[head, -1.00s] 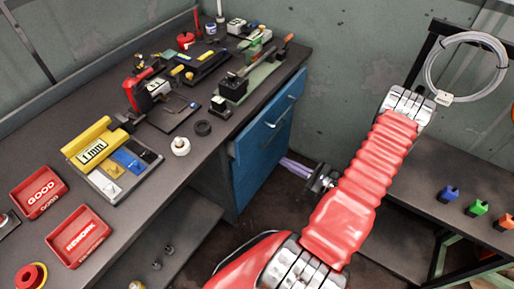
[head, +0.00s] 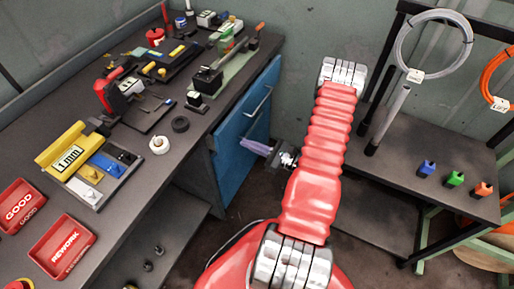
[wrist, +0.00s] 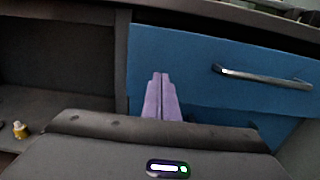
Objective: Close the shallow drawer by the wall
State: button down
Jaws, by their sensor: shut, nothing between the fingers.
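The blue drawer (head: 240,112) is at the top of the cabinet under the workbench, near the wall. Its front stands slightly out from the bench edge, and how far is hard to tell. Its metal handle (head: 260,103) is on the front. In the wrist view the drawer front (wrist: 190,65) fills the upper right, with the handle (wrist: 265,77) right of my fingers. My gripper (head: 250,144) has purple fingers, shut and empty, pointing at the cabinet. In the wrist view my gripper (wrist: 160,78) overlaps the left part of the drawer front. I cannot tell whether they touch.
The workbench (head: 130,185) holds tools, a yellow 1mm block (head: 70,155) and red GOOD (head: 18,205) and REWORK (head: 65,245) trays. An open shelf (head: 175,235) lies left of the cabinet. A second table (head: 400,165) with coloured blocks and hung cables stands right.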

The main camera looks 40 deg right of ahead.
aim_at(230, 136)
jog(key=shift+x, duration=2.65)
jog(key=shift+w+d, duration=0.1)
